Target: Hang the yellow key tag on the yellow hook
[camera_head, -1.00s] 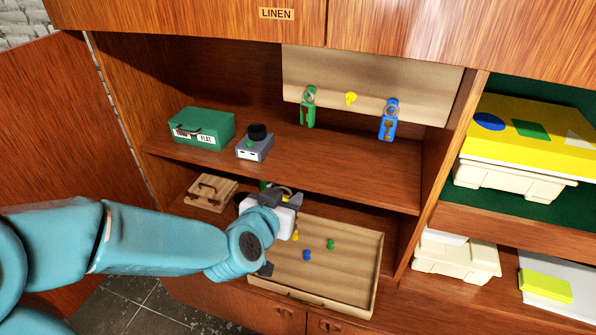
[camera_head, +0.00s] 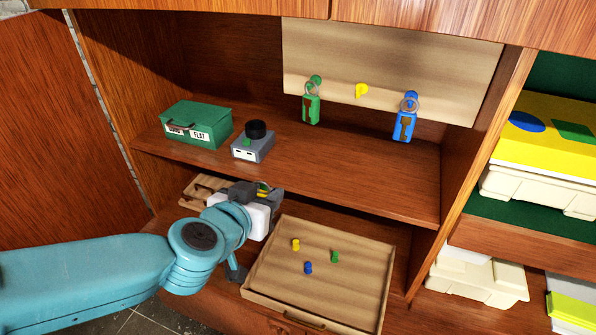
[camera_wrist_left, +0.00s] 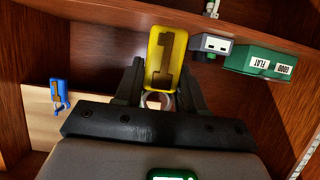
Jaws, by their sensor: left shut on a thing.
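The yellow key tag (camera_wrist_left: 167,58) is held between the fingers of my left gripper (camera_wrist_left: 160,88), with a key shape on its face and its ring down between the jaws. In the head view my left gripper (camera_head: 268,190) is in front of the lower compartment, left of the tray, and only a sliver of yellow shows at it. The yellow hook (camera_head: 361,90) is bare on the pale board (camera_head: 390,60), above and to the right of the gripper, apart from it.
A green key tag (camera_head: 311,108) and a blue key tag (camera_head: 405,125) hang either side of the yellow hook. A green box (camera_head: 196,125) and grey device (camera_head: 252,148) stand on the shelf. The tray (camera_head: 350,300) below holds yellow, blue and green pegs.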

